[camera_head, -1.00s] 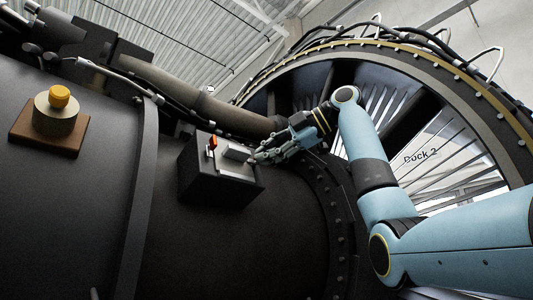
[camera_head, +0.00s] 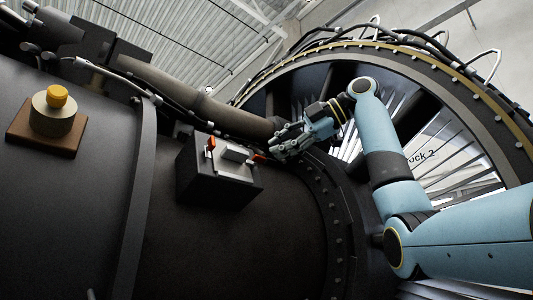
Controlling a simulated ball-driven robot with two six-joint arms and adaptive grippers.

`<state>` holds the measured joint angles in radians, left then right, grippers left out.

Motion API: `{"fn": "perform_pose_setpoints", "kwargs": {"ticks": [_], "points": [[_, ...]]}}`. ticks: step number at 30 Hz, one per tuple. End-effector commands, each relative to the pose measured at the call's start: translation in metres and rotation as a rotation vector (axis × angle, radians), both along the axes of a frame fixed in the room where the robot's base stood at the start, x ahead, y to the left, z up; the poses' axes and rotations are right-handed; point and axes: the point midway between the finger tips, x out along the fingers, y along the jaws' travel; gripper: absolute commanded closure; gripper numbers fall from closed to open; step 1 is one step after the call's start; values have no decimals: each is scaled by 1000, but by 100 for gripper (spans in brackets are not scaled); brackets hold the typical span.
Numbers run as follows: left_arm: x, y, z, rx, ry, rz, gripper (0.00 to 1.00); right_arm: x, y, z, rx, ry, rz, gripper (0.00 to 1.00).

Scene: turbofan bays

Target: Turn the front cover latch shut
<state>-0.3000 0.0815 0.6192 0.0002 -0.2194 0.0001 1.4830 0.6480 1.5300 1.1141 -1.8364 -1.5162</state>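A dark box (camera_head: 200,182) with a light grey top sits on the dark engine casing. A raised grey block (camera_head: 238,154) is on its top. A small red-orange latch piece (camera_head: 211,143) stands at the box's left back, and another red-orange piece (camera_head: 259,157) shows at its right edge. I cannot tell which is the front cover latch. My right gripper (camera_head: 273,150) is just right of the box, its fingertips close to the right red-orange piece. Whether they touch it, and how far the fingers are apart, is unclear. My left gripper is not in view.
A yellow knob (camera_head: 57,96) on a brown base (camera_head: 45,138) is at the left on the casing. A thick brown pipe (camera_head: 190,100) runs behind the box. The large fan ring (camera_head: 420,68) rises behind my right arm. The casing below the box is clear.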

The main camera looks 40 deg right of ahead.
Motion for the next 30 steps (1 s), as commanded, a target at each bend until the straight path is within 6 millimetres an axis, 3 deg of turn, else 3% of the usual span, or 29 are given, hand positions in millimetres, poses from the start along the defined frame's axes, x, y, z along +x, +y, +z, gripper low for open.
{"fn": "perform_pose_setpoints", "kwargs": {"ticks": [6,12,30], "points": [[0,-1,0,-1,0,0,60,-40,-22,17,-1,-1,-3,82],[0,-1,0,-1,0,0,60,-59,-31,25,0,0,0,82],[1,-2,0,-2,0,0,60,-61,-33,26,0,1,0,82]]}}
